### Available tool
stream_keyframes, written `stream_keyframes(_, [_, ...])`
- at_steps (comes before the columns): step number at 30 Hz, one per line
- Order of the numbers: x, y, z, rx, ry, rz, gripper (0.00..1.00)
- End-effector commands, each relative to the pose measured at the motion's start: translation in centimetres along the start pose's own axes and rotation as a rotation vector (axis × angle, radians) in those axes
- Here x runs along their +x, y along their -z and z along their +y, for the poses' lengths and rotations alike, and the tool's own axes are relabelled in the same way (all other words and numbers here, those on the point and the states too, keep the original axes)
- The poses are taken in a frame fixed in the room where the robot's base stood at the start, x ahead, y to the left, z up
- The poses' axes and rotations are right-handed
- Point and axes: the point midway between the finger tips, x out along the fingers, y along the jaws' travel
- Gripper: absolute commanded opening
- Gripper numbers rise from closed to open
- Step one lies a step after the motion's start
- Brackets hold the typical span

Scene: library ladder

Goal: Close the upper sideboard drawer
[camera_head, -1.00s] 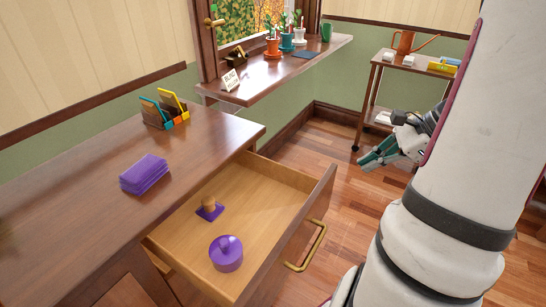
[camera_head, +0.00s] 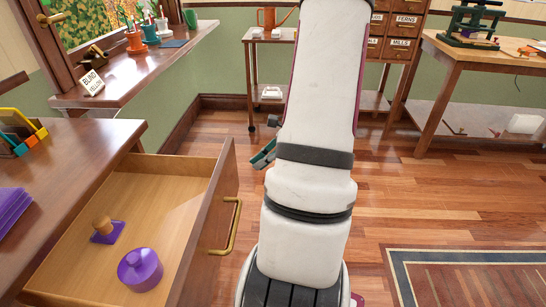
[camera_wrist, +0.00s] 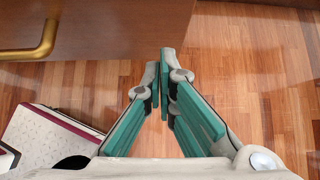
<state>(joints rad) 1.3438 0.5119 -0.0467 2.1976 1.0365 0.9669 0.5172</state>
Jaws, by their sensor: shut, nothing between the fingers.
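The upper sideboard drawer (camera_head: 211,220) is pulled well out from the wooden sideboard (camera_head: 85,136). A brass handle (camera_head: 233,226) is on its front, and it also shows in the wrist view (camera_wrist: 38,42). Inside the drawer lie a purple round lidded box (camera_head: 140,269) and a wooden-handled stamp on a purple base (camera_head: 105,230). My gripper (camera_head: 264,155) is partly hidden behind my arm in the head view, to the right of the drawer. In the wrist view my gripper (camera_wrist: 166,55) is shut and empty, its tips near the drawer front's edge, right of the handle. Contact cannot be told.
A trolley (camera_head: 252,75) stands at the back, and a workbench (camera_head: 452,58) at the right. Open wooden floor and a rug (camera_head: 465,275) lie to the right of my arm.

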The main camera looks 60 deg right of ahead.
Motion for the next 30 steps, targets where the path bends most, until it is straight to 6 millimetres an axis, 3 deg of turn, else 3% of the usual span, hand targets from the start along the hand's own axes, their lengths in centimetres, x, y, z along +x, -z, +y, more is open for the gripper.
stream_keyframes(9, [2.5,-2.6,0.0,-0.001,-0.001,0.0,0.0])
stream_keyframes(24, [2.8,-3.0,0.0,-0.001,0.0,0.0,0.0])
stream_keyframes(30, [4.1,-4.3,0.1,-0.004,-0.003,-0.001,0.0])
